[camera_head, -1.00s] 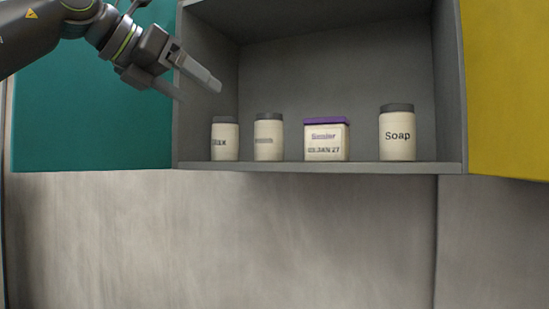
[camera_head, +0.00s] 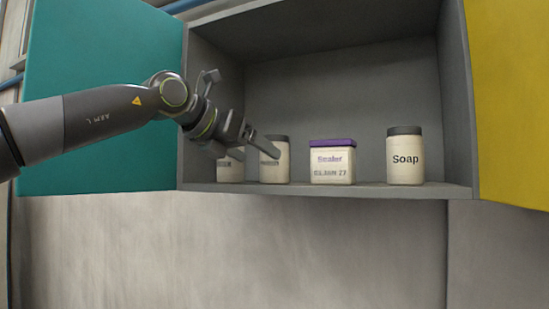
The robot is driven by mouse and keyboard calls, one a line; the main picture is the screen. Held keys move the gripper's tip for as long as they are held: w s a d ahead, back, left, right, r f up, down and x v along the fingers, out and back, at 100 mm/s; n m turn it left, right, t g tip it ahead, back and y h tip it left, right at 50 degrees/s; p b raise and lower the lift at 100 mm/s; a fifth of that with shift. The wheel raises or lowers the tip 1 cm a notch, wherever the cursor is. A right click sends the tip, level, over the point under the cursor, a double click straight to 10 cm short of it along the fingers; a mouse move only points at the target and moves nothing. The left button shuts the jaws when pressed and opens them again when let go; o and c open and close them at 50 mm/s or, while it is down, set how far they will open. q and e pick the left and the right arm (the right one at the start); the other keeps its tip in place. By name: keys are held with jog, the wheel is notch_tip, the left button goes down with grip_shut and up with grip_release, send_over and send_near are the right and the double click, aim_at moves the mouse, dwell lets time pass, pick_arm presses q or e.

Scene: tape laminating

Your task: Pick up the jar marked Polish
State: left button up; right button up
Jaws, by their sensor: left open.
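The second jar (camera_head: 275,168) has a small dark label that I cannot read for certain. I cannot tell which jar is marked Polish. My left gripper is open and empty, its fingers pointing down and right in front of these two jars. I cannot tell whether it touches either. My right gripper is out of view.
A cream box with a purple lid (camera_head: 332,163) stands right of the jars. A larger jar marked Soap (camera_head: 405,160) stands farther right. The grey cabinet (camera_head: 330,190) has side walls, an open teal door (camera_head: 95,75) at left and a yellow door (camera_head: 512,100) at right.

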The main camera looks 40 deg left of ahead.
aim_at(264, 156)
pick_arm(q)
jog(key=p+x, duration=0.2)
jog(key=x, duration=0.2)
jog(key=shift+w+d, duration=0.15)
jog(key=shift+w, duration=0.2)
jog(key=shift+w+f, duration=0.1)
jog(key=shift+w, duration=0.05)
jog(key=shift+c, duration=0.3)
jog(key=c, duration=1)
jog(key=shift+c, duration=0.8)
